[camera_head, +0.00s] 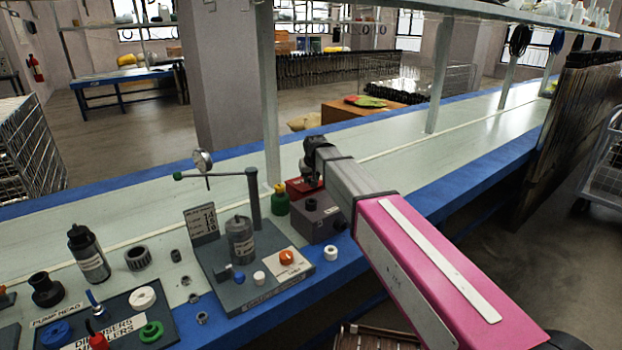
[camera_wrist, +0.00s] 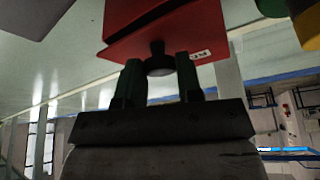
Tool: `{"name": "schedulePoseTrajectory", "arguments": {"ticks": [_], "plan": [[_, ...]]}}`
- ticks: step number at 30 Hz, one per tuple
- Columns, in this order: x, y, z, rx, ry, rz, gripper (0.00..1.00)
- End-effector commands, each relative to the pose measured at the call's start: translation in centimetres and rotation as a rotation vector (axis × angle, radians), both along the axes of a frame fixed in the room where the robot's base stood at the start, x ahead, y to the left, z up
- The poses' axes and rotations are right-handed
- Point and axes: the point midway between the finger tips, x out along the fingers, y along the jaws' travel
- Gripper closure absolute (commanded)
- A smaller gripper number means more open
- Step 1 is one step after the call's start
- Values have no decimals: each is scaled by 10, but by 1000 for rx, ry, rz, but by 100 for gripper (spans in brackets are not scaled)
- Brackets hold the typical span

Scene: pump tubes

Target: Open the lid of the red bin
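The red bin (camera_head: 300,188) stands on the bench behind a dark grey box, which hides much of its front. In the wrist view the red bin (camera_wrist: 165,25) fills the top middle, with a white label at its edge. A dark round knob (camera_wrist: 158,63) sticks out from its lid. My gripper (camera_wrist: 159,70) has one finger on each side of this knob, with no clear gap, and looks shut on it. In the head view my gripper (camera_head: 312,176) reaches down onto the bin from above.
A dark grey box (camera_head: 321,218) stands close in front of the bin, and a green bottle (camera_head: 280,200) is at its left. A board with a pump stand (camera_head: 250,275) lies further left. The bench surface (camera_head: 400,160) behind and right is clear.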

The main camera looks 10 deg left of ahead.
Motion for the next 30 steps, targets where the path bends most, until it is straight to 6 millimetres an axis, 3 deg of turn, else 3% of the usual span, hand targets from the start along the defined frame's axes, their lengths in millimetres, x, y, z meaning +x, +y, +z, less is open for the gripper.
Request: {"name": "schedulePoseTrajectory", "arguments": {"ticks": [13,30], "plan": [[5,5,10,-56,49,0,100],[29,32,48,-379,324,0,100]]}}
